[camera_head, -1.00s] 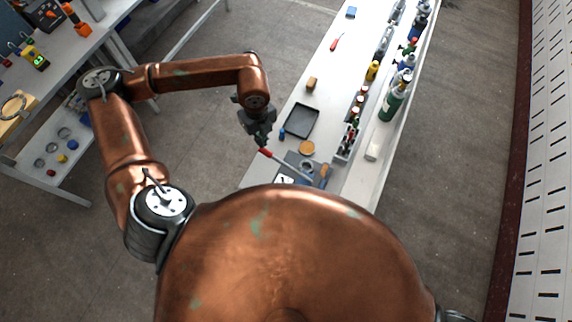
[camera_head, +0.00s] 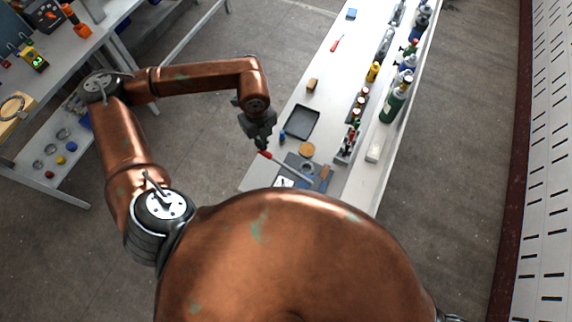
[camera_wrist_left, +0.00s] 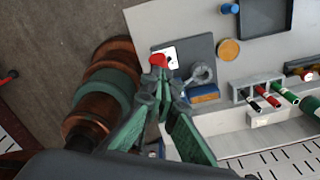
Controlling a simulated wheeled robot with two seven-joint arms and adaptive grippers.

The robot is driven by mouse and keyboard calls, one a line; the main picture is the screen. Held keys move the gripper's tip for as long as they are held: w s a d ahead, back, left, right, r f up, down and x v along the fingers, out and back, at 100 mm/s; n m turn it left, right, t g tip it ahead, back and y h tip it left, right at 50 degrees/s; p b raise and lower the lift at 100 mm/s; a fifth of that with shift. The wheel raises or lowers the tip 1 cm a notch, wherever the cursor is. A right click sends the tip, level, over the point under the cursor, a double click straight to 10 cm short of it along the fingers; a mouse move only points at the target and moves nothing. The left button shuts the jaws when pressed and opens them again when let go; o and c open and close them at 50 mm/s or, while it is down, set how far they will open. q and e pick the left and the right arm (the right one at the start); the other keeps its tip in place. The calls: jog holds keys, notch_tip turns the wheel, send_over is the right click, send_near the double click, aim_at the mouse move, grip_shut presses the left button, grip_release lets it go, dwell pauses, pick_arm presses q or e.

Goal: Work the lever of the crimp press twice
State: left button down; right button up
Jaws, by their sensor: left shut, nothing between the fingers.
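The crimp press lever has a red grip (camera_head: 265,154) and a pale shaft; it slants over a dark base plate (camera_head: 291,169) at the near end of the bench. My left gripper (camera_head: 261,147) is shut and empty, just above the outer end of the red grip; touching or apart I cannot tell. In the left wrist view the red grip (camera_wrist_left: 159,61) shows just past the fingertips of the gripper (camera_wrist_left: 159,76), which hide part of the lever. My right gripper is out of view.
Bare floor lies left of the bench.

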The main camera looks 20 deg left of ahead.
pick_arm(q)
jog(key=shift+f, duration=0.15)
dwell(0.4)
jog(key=shift+f+b, duration=0.65)
jog(key=shift+b, duration=0.05)
notch_tip(320, 180, down, 4)
jog(key=b, duration=0.3)
jog(key=shift+f+b, duration=0.2)
jog(key=shift+b, duration=0.2)
notch_tip(320, 180, down, 5)
jog(key=b, duration=0.4)
notch_tip(320, 180, up, 11)
jog(key=p, duration=0.6)
